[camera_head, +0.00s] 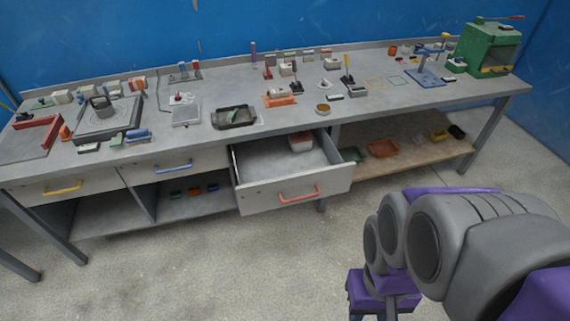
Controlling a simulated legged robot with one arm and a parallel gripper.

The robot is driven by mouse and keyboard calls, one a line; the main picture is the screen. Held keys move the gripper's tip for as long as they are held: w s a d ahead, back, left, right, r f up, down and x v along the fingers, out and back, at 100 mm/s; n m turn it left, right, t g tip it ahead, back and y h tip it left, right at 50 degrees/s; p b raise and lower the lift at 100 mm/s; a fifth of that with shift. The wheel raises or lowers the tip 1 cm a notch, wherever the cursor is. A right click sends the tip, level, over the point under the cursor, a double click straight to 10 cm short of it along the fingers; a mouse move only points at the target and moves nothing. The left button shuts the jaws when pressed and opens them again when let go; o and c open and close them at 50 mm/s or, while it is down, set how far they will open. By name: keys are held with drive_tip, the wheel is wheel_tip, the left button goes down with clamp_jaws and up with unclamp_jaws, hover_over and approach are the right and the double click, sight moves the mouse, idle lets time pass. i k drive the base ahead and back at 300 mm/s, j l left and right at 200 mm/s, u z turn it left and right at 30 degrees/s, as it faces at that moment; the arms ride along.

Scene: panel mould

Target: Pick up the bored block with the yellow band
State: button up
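I cannot make out for sure a bored block with a yellow band; the pieces on the bench are too small. Several small pale blocks stand along the back of the bench (225,92), among them a pale block (286,69) and another pale block (332,64). A slim upright piece with yellow on it (346,68) stands just right of them. A pale and red block (300,142) lies at the back of the open drawer (290,177). My arm's grey and purple links fill the lower right, well apart from the bench. My gripper's fingertips are not visible.
The open drawer with a red handle (298,194) juts out from the bench front. A green machine (487,47) stands at the right end. A lower shelf (405,154) holds an orange tray (382,149). The floor in front is clear.

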sight(280, 91)
drive_tip(key=i+l+u, duration=0.3)
drive_tip(key=i, duration=0.2)
drive_tip(key=i+l+u, duration=0.25)
drive_tip(key=i+l, duration=0.25)
drive_tip(key=i+l+u, duration=0.3)
drive_tip(key=i+l, duration=0.15)
drive_tip(key=l, duration=0.15)
drive_tip(key=i+l+u, duration=0.3)
drive_tip(key=l, duration=0.3)
